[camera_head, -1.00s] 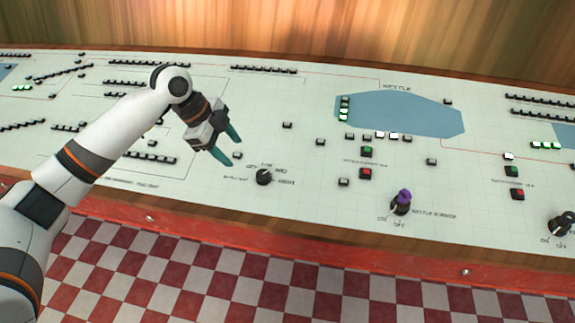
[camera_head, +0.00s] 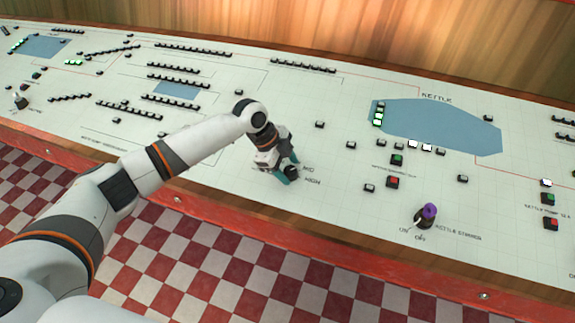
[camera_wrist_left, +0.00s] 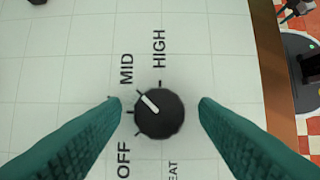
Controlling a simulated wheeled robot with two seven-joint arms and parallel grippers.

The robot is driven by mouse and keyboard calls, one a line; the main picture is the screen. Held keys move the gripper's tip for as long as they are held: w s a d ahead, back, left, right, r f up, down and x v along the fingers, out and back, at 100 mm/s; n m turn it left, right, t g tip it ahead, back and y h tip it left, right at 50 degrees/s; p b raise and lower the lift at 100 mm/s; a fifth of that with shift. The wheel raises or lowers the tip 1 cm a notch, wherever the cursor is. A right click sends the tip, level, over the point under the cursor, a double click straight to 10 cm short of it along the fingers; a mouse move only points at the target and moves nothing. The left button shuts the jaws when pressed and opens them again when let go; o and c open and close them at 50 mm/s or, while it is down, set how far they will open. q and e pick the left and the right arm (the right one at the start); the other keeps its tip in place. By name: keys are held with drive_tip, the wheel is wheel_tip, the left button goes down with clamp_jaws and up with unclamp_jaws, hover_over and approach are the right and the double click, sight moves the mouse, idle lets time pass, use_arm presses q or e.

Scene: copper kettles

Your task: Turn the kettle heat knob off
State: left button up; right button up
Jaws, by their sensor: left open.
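The round black heat knob (camera_wrist_left: 165,122) is centred in the left wrist view, with a white pointer line aimed up and left toward the MID label (camera_wrist_left: 127,70). The HIGH label (camera_wrist_left: 158,48) is above it and the OFF label (camera_wrist_left: 123,160) at lower left. My left gripper (camera_wrist_left: 161,103) is open, with one teal finger on each side of the knob and gaps visible between fingers and knob. In the head view the knob (camera_head: 292,172) is partly hidden by my left gripper (camera_head: 288,170). My right gripper is not in view.
The white console panel (camera_head: 330,210) carries several small buttons. A purple-topped kettle stirrer switch (camera_head: 428,212) stands to the right, near red and green buttons (camera_head: 394,172). The panel's red front edge (camera_head: 350,250) lies below, above the checkered floor (camera_head: 220,265).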

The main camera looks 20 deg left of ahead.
use_arm(q)
drive_tip(key=c, duration=1)
drive_tip(key=shift+o, duration=0.2)
drive_tip(key=shift+d+r+n+p, duration=0.1)
drive_tip(key=shift+n+p, duration=0.5)
drive_tip(key=shift+p, duration=0.3)
drive_tip(key=n+t+p, duration=0.1)
drive_tip(key=n+p, duration=0.3)
drive_tip(key=n+t+y+p, duration=0.1)
drive_tip(key=n+p, duration=0.2)
drive_tip(key=p, duration=0.1)
drive_tip(key=n+t+y+p, duration=0.1)
drive_tip(key=n+t+p, duration=0.1)
drive_tip(key=n+p, duration=0.2)
drive_tip(key=shift+s+d+n+p, duration=0.2)
drive_tip(key=shift+s+n+p, duration=0.1)
drive_tip(key=shift+p, duration=0.1)
drive_tip(key=n+y+p, duration=0.1)
drive_tip(key=n+p, duration=0.1)
drive_tip(key=shift+d+n+t, duration=0.1)
drive_tip(key=shift+n+t, duration=0.2)
drive_tip(key=shift+n+y+p, duration=0.7)
drive_tip(key=shift+n, duration=0.8)
drive_tip(key=shift+f, duration=0.2)
drive_tip(key=o, duration=1)
drive_tip(key=shift+c, duration=0.2)
